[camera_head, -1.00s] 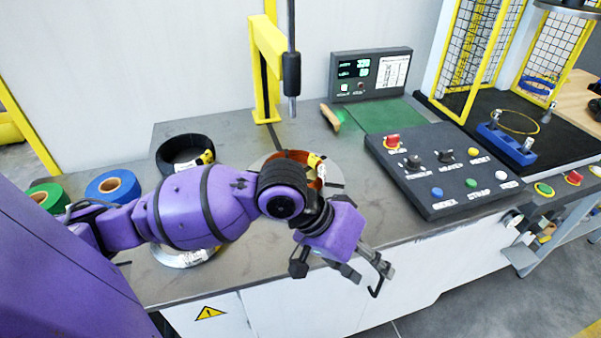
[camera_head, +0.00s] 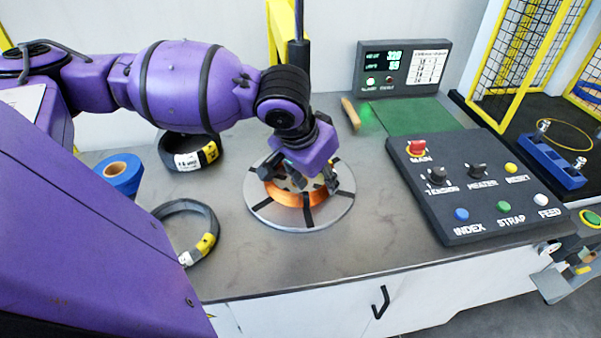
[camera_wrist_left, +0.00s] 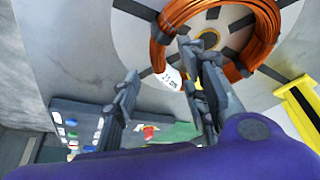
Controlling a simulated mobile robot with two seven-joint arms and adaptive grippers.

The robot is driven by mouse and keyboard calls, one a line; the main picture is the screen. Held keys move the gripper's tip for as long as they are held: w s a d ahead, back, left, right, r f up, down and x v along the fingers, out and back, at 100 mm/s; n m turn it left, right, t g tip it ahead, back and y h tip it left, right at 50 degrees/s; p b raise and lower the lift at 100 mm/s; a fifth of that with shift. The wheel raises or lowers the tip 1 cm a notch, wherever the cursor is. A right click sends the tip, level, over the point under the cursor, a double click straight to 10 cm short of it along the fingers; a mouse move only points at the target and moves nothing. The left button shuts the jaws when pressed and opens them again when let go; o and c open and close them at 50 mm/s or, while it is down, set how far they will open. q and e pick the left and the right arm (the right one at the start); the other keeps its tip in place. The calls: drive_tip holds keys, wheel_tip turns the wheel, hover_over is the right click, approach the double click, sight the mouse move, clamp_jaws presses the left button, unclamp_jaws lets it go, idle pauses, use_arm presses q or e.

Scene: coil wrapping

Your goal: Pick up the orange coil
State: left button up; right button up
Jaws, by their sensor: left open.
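The orange coil (camera_head: 297,198) lies flat on a round grey plate (camera_head: 336,208) with black radial strips. My left gripper (camera_head: 302,180) is open, pointing down right over the coil and hiding part of it. In the left wrist view the coil (camera_wrist_left: 268,32) is at the top, with a white label on its near side. The open left gripper (camera_wrist_left: 160,62) shows there with one finger left of the coil's rim and the other overlapping the coil. I cannot tell whether the fingers touch it. My right gripper is not in view.
A black coil (camera_head: 188,150), a dark grey coil (camera_head: 205,218) and a blue roll (camera_head: 122,172) lie to the left. A button panel (camera_head: 470,185) stands to the right, with a display box (camera_head: 402,68) behind. A dark vertical post rises behind the plate.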

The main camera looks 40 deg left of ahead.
sight(324, 186)
use_arm(q)
drive_tip(key=x, duration=0.4)
drive_tip(key=shift+w, duration=0.1)
clamp_jaws()
